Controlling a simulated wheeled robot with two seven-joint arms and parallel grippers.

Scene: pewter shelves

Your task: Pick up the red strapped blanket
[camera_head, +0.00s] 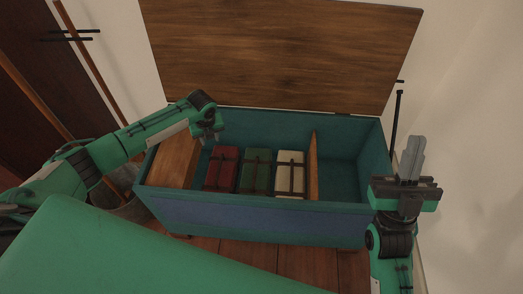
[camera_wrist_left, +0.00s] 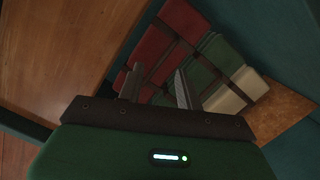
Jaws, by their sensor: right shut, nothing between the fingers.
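The red strapped blanket (camera_head: 222,168) lies in the open blue-green chest, leftmost of three strapped blankets, with dark straps across it. In the left wrist view the red blanket (camera_wrist_left: 150,55) shows beyond the fingers, partly hidden by one of them. My left gripper (camera_head: 217,135) is over the chest, above and a little behind the red blanket in the picture. In the left wrist view its fingers (camera_wrist_left: 157,88) are apart with nothing held between them. My right gripper (camera_head: 412,158) is raised at the chest's right side, shut and empty, far from the blanket.
A green blanket (camera_head: 255,171) and a cream blanket (camera_head: 290,174) lie to the right of the red one. A wooden divider (camera_head: 313,165) stands beyond them, with an empty compartment on its right. The chest (camera_head: 250,216) has its wooden lid (camera_head: 280,55) raised. A wooden panel (camera_head: 175,160) covers its left end.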

